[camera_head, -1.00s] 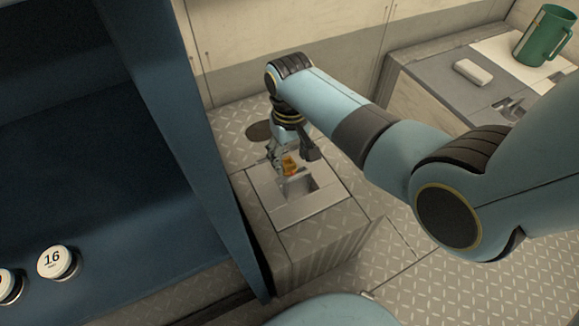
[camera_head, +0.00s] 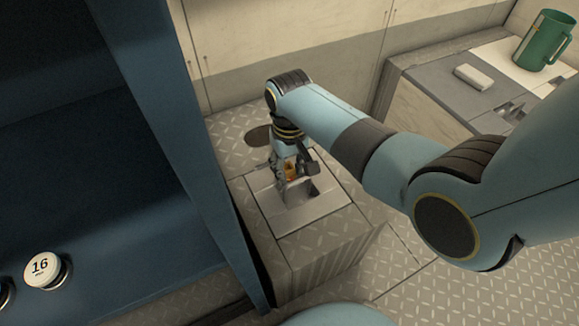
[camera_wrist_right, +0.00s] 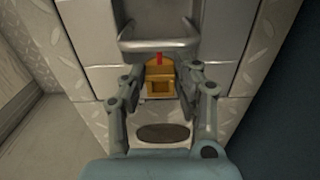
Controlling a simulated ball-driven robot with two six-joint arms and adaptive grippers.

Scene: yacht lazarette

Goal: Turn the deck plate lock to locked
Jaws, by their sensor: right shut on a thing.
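The deck plate lock, a small brass-coloured piece with a red mark, shows in the right wrist view (camera_wrist_right: 160,80) and in the head view (camera_head: 291,171). It sits at the edge of a square recess in a grey plate (camera_head: 312,213) on top of a metal box. My right gripper (camera_head: 295,174) points down from above and is shut on the lock. In the right wrist view its two fingers (camera_wrist_right: 161,84) stand on either side of the brass piece. The fingers partly hide the lock in the head view. My left gripper is not in view.
A dark oval spot (camera_head: 258,136) lies on the tread-plate surface behind the lock. A blue cabinet wall (camera_head: 170,140) stands close on the left, with a round tag marked 16 (camera_head: 42,269). A green mug (camera_head: 544,40) and a pale block (camera_head: 474,77) rest on the right-hand counter.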

